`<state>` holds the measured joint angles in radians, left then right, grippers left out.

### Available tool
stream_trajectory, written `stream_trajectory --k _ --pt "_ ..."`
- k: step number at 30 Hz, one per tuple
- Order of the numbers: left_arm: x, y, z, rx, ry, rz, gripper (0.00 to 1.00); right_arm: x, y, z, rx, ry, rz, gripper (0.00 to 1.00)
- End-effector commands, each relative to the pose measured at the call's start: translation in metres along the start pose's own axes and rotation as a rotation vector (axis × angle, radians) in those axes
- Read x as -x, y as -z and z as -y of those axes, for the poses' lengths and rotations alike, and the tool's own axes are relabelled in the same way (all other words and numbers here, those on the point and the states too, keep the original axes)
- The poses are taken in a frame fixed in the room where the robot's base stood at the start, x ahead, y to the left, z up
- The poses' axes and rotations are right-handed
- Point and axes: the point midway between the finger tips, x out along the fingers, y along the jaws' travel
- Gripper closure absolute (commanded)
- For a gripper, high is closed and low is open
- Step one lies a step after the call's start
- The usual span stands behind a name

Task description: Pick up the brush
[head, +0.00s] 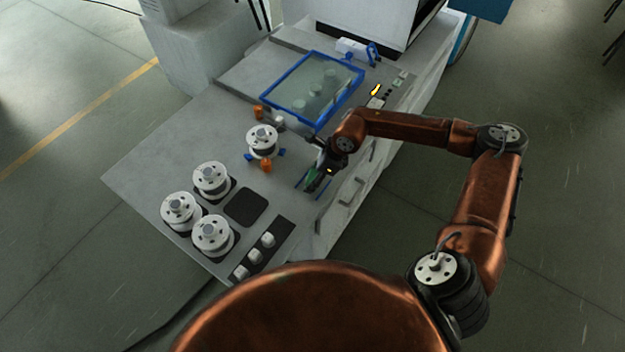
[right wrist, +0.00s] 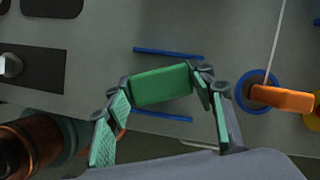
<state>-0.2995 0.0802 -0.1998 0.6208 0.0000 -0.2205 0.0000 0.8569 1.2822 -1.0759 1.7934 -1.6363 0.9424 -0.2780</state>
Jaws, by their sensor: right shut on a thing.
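The brush, a green block (right wrist: 162,86), shows in the right wrist view between the fingertips of my right gripper (right wrist: 165,92). The fingers are closed on its two ends. In the head view my right gripper (head: 317,174) is low over the front right edge of the bench, and a bit of green shows at its fingers. The block lies between two thin blue strips (right wrist: 168,54) in the wrist view. I cannot tell whether it touches the bench. No bristles can be made out. My left gripper is not in view.
White spools (head: 211,179) stand on the grey bench (head: 140,170) to the left, one near orange and blue fittings. A blue-framed tank (head: 314,88) is behind the gripper. A dark strip with white pieces (head: 264,249) lies at the front. A dark square pad (head: 246,207) is empty.

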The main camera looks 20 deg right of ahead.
Motion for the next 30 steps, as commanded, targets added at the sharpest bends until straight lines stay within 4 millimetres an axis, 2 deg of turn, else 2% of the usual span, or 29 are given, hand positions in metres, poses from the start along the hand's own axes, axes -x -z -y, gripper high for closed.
stream_trajectory --k 8,14,17,23,24,30 --pt "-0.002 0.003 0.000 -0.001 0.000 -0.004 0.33 0.005 -0.002 0.000 0.000 0.001 0.000 0.79" --pt "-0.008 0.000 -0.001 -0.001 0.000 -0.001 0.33 0.026 -0.011 0.001 0.002 0.002 0.002 0.79" --pt "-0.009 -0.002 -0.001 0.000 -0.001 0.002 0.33 0.048 -0.003 0.001 -0.002 0.004 -0.002 0.79" --pt "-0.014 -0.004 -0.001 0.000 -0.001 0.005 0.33 0.108 0.016 -0.003 -0.001 0.005 -0.004 0.79" --pt "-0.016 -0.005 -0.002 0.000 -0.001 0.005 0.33 0.114 0.026 -0.004 -0.005 0.004 -0.007 0.79" --pt "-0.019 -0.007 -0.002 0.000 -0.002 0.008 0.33 0.145 0.056 -0.008 -0.004 0.002 -0.007 0.79"
